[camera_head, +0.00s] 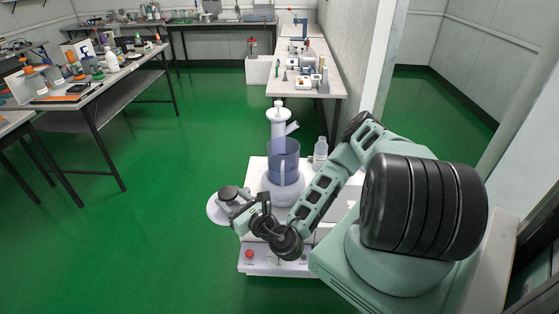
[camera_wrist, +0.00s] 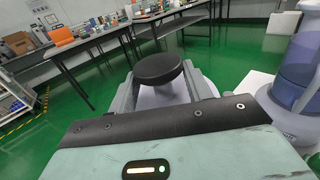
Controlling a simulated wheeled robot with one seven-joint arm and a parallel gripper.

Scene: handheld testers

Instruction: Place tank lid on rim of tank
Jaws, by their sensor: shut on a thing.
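The tank (camera_head: 284,160) is a clear blue open cylinder on a round white base, standing on a white bench. Its side also shows at the right edge of the wrist view (camera_wrist: 301,62). The tank lid (camera_head: 214,211) is a pale disc with a dark round knob (camera_wrist: 158,68). My gripper (camera_head: 231,198) is shut on the lid's knob, a finger on each side. It holds the lid in the air to the left of the tank, apart from it. Part of the lid is hidden behind my gripper.
A white post (camera_head: 277,122) with a side arm rises behind the tank. A clear bottle (camera_head: 320,150) stands right of the tank. A cluttered table (camera_head: 85,92) is far left, and another bench (camera_head: 305,85) is behind. Green floor lies open to the left.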

